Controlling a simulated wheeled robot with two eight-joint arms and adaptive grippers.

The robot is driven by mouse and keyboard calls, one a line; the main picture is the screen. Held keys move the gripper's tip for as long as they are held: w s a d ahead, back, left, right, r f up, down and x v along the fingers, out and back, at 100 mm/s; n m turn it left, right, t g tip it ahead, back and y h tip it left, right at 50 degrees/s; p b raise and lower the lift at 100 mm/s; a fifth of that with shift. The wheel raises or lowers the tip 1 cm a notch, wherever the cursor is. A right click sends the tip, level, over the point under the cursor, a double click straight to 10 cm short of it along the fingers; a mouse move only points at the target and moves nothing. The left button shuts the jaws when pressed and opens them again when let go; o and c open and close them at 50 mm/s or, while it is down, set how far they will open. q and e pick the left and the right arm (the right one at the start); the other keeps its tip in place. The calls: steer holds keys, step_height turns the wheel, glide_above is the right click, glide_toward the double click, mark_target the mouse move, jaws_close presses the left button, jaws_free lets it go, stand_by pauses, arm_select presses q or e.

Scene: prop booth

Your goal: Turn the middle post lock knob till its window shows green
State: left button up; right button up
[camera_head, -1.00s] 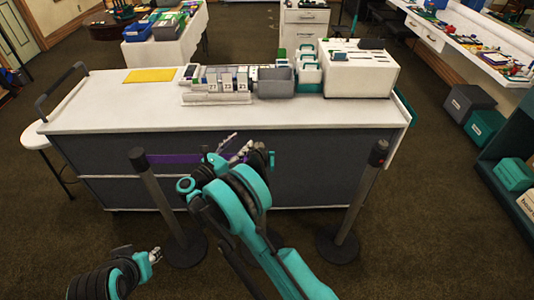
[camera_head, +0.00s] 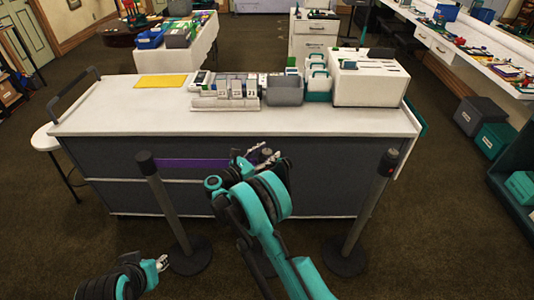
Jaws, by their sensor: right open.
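The middle post is mostly hidden behind my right arm. A small grey round top (camera_head: 268,153), apparently its knob, shows just beside my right gripper (camera_head: 256,154). Its window cannot be made out. The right gripper is open at that height, its light fingers close to the knob; whether they touch it I cannot tell. A purple belt (camera_head: 195,163) runs from the left post (camera_head: 163,205) toward the middle. The right post (camera_head: 368,210) has a small red mark on its dark top. My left gripper (camera_head: 160,263) is low at the left, away from the posts, its fingers too small to read.
A long white-topped cart (camera_head: 130,114) stands just behind the posts, with grey bins (camera_head: 284,91) and a white box (camera_head: 368,82) on it. Shelves and bins line the right.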

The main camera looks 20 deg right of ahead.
steer(key=c, duration=1.2)
steer(key=shift+n+t+y, duration=0.3)
steer(key=shift+t, duration=0.1)
steer(key=n+t+y+b, duration=0.2)
steer(key=n+t+y, duration=0.1)
steer(key=t, duration=0.1)
steer(key=shift+d+f+n+y, duration=0.1)
steer(key=shift+n+y, duration=0.2)
steer(key=n+t+y+b, duration=0.1)
steer(key=n+y, duration=0.1)
steer(key=y, duration=0.1)
steer(key=n+t+y+b, duration=0.1)
steer(key=n+t+y, duration=0.1)
steer(key=y, duration=0.1)
steer(key=shift+s+d+t, duration=0.1)
steer(key=shift+t, duration=0.2)
steer(key=n+y, duration=0.4)
steer(key=y, duration=0.1)
steer(key=shift+t+y+b, duration=0.3)
steer(key=shift+t+b, duration=0.05)
steer(key=shift+t, duration=0.05)
steer(key=n+y, duration=0.2)
steer(key=y, duration=0.1)
steer(key=n+g+y, duration=0.1)
steer(key=n+y, duration=0.1)
steer(key=y, duration=0.1)
steer(key=shift+a+y, duration=0.2)
steer(key=shift+y, duration=0.3)
steer(key=shift+n, duration=0.3)
